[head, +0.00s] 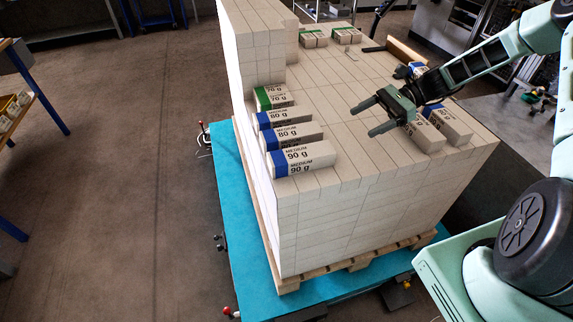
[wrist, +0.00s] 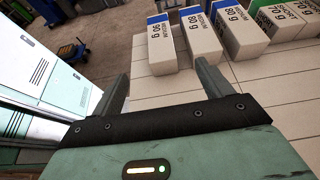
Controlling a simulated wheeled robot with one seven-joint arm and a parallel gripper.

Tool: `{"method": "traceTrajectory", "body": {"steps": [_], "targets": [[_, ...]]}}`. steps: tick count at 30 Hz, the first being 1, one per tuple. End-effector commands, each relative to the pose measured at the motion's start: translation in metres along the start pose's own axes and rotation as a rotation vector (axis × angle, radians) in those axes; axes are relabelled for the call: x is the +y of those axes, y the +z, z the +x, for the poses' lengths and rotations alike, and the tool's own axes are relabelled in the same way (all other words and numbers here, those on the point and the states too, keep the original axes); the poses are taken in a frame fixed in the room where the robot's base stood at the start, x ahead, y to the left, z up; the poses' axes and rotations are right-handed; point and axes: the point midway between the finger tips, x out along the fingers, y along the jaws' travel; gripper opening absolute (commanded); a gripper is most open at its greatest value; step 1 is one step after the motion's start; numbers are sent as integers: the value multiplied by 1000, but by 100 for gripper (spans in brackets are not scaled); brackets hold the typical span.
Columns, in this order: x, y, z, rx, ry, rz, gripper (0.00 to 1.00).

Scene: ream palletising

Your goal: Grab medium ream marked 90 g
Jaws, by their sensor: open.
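The medium 90 g ream (head: 302,158) is white with a blue end band and lies nearest the front left edge of the stack top in the head view. In the wrist view it is the leftmost labelled ream (wrist: 162,52), ahead of the fingers. My gripper (head: 362,120) is open and empty above the stack, to the right of this ream and apart from it. Its two fingers point toward the row of reams, and in the wrist view (wrist: 161,72) nothing is between them.
Two blue-banded 80 g reams (head: 292,136) (head: 284,118) and a green-banded 70 g ream (head: 272,97) lie behind it. More blue-banded reams (head: 451,124) lie at the right edge. A taller stack (head: 252,40) stands at the back left. The middle of the top is clear.

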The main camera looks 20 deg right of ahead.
Motion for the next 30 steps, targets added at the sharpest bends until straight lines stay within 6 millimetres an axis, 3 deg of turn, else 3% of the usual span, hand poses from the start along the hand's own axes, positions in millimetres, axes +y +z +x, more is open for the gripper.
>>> {"method": "traceTrajectory", "body": {"steps": [5, 18, 30], "targets": [[0, 2, 17, -10, -4, 9, 78], [0, 2, 104, -7, -4, 7, 78], [1, 4, 138, -7, -4, 7, 78]]}}
